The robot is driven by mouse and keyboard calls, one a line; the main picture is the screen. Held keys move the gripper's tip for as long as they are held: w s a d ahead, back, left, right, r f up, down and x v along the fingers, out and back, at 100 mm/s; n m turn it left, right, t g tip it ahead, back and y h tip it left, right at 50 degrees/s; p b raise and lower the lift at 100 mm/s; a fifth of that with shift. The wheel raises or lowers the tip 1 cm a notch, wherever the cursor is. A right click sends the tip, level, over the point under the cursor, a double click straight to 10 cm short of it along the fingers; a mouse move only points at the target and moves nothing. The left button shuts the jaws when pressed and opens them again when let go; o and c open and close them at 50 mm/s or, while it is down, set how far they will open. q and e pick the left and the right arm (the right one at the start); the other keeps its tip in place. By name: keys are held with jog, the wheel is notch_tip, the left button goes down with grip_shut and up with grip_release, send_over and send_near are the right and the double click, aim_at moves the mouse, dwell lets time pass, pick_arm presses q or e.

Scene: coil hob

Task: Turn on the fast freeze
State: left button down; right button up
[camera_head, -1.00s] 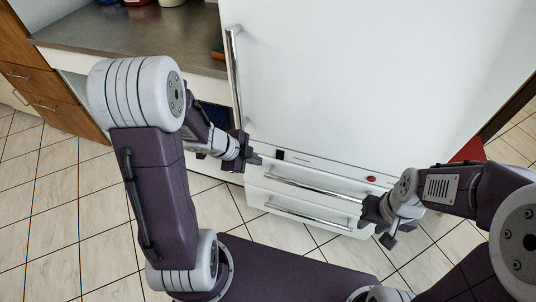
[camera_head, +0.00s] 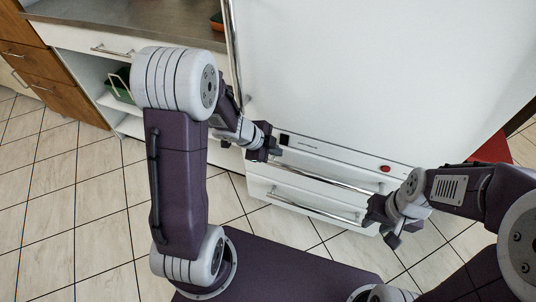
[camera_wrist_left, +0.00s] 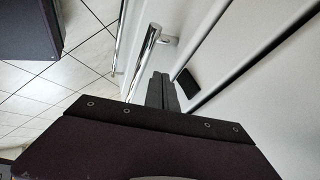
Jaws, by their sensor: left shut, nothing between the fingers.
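A white fridge-freezer (camera_head: 370,70) fills the back right in the head view. A strip above its lower drawers carries a small black square (camera_head: 285,140) at the left and a round red button (camera_head: 384,168) at the right. My left gripper (camera_head: 278,152) is shut and empty, just below and left of the black square. In the left wrist view its fingers (camera_wrist_left: 162,92) point along the front, beside a dark rectangle (camera_wrist_left: 187,83); contact cannot be told. My right gripper (camera_head: 381,230) is below the red button, by the lower drawer's right end; its opening is unclear.
Two drawer handles, an upper one (camera_head: 325,180) and a lower one (camera_head: 315,209), stick out below the strip. A long vertical handle (camera_head: 233,50) runs along the door's left edge. A counter with open shelves (camera_head: 125,115) stands at the left. The tiled floor (camera_head: 95,220) is clear there.

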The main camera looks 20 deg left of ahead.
aim_at(284, 140)
pick_arm(q)
jog(key=shift+w, duration=1.55)
jog(key=shift+w+r+p, duration=0.1)
jog(key=shift+r+p, duration=0.05)
jog(key=shift+p, duration=0.35)
jog(key=shift+w+f, duration=0.1)
jog(key=shift+f, duration=0.1)
jog(key=shift+r, duration=0.1)
